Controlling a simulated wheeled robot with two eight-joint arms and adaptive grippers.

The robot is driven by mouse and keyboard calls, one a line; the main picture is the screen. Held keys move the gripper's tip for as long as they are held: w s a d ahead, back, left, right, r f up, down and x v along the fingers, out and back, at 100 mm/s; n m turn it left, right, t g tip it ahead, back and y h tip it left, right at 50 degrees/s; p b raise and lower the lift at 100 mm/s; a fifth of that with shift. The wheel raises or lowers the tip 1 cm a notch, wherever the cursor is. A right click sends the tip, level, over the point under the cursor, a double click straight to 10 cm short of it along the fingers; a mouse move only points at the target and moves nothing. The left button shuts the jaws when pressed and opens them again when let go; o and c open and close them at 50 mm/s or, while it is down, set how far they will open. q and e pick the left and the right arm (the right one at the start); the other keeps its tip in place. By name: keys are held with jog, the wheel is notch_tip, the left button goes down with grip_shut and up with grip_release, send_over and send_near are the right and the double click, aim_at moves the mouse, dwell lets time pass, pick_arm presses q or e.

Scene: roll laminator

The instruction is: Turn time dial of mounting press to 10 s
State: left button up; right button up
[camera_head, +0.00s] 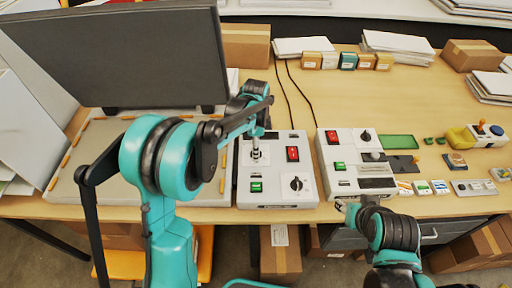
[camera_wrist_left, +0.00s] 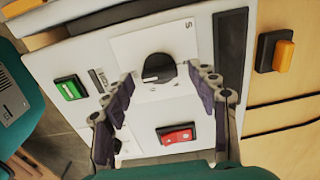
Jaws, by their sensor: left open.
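A white control box (camera_head: 279,198) stands on the table, with a black round dial (camera_wrist_left: 158,68) on a white plate marked "S". The dial's pale pointer mark points left in the left wrist view. My left gripper (camera_wrist_left: 163,76) is open, with its fingers either side of the dial; contact cannot be told. In the head view, my left gripper (camera_head: 256,146) hangs over the box and largely hides this dial. The box has a second dial (camera_head: 297,184), a red switch (camera_head: 292,153) and a green switch (camera_head: 256,187). My right gripper (camera_head: 346,207) is low at the table's front edge, its jaws unclear.
A second control box (camera_head: 340,165) with its own switches and dial stands close on the right. A large dark panel (camera_head: 120,55) rises at the left over a pale flat bed (camera_head: 75,190). Small parts, a green pad (camera_head: 398,142) and cartons lie at the right and back.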

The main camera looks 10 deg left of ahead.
pick_arm(q)
notch_tip(320, 180, up, 12)
jog(key=shift+f, duration=0.15)
dwell(0.6)
jog(key=s+a+f+n+t+b, duration=0.2)
jog(key=s+n, duration=0.3)
jog(key=s, duration=0.2)
jog(key=s+a+f+n+t+b, duration=0.1)
jog(key=s+a+f+n+t, duration=0.1)
jog(key=s+n, duration=0.3)
jog(key=s+a+f+n+t+b, duration=0.2)
jog(key=s+f+n+t, duration=0.1)
jog(key=s, duration=0.7)
jog(key=f+n, duration=0.1)
jog(key=n, duration=0.1)
jog(key=shift+s+n+b, duration=0.25)
jog(key=shift+n+b, duration=0.1)
jog(key=shift+n, duration=0.05)
